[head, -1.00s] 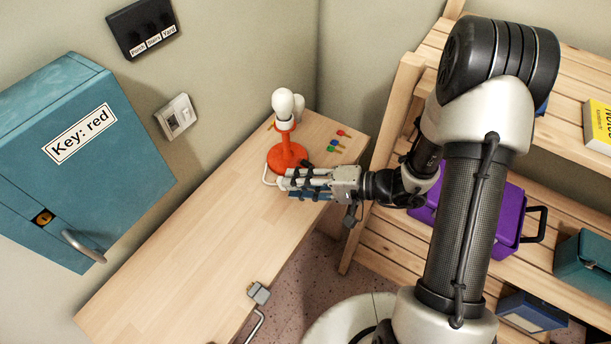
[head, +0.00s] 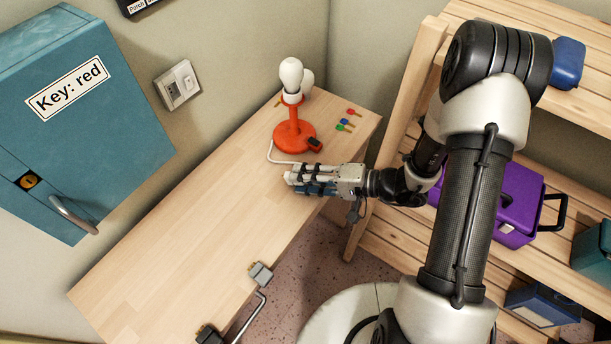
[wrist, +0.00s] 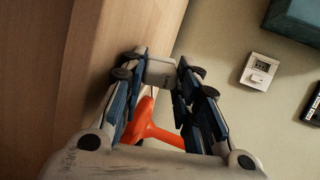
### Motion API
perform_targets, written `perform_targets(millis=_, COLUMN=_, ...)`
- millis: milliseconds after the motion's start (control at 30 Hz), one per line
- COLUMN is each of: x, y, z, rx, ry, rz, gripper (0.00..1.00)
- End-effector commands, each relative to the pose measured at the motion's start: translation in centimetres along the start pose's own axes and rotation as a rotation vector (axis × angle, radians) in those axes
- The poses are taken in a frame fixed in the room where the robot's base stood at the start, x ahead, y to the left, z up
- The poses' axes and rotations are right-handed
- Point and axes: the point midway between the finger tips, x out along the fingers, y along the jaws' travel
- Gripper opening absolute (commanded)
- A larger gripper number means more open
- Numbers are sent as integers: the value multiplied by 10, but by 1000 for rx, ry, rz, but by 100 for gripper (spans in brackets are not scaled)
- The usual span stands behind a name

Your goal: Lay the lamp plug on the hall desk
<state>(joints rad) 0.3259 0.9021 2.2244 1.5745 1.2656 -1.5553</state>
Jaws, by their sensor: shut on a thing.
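The hall desk (head: 190,235) is a pale wooden top along the wall. The orange lamp (head: 294,135) stands upright at its far end with a white bulb. A pale cord (head: 272,155) runs from the lamp base toward my gripper (head: 298,179). My gripper is over the desk's right part, just in front of the lamp. In the wrist view its fingers (wrist: 160,80) are shut on the pale lamp plug (wrist: 158,72), with wood grain beside it and the orange lamp (wrist: 155,130) behind. In the head view the plug is hard to tell from the fingers.
Red, green and blue keys (head: 345,124) lie at the desk's far right. A grey fitting (head: 260,273) sits at the desk's front edge. Wooden shelves (head: 385,150) stand right.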

Motion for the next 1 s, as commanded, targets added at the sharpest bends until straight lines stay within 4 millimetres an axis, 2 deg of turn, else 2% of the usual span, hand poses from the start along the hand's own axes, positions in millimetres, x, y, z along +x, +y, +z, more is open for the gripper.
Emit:
perform_targets(millis=267, x=0, y=1, z=0, rx=0, ry=0, rz=0, gripper=0)
perform_targets(millis=300, x=0, y=1, z=0, rx=0, ry=0, rz=0, gripper=30)
perform_targets(millis=633, x=0, y=1, z=0, rx=0, ry=0, rz=1, gripper=52)
perform_targets(millis=1000, x=0, y=2, z=0, rx=1, ry=0, rz=4, gripper=53)
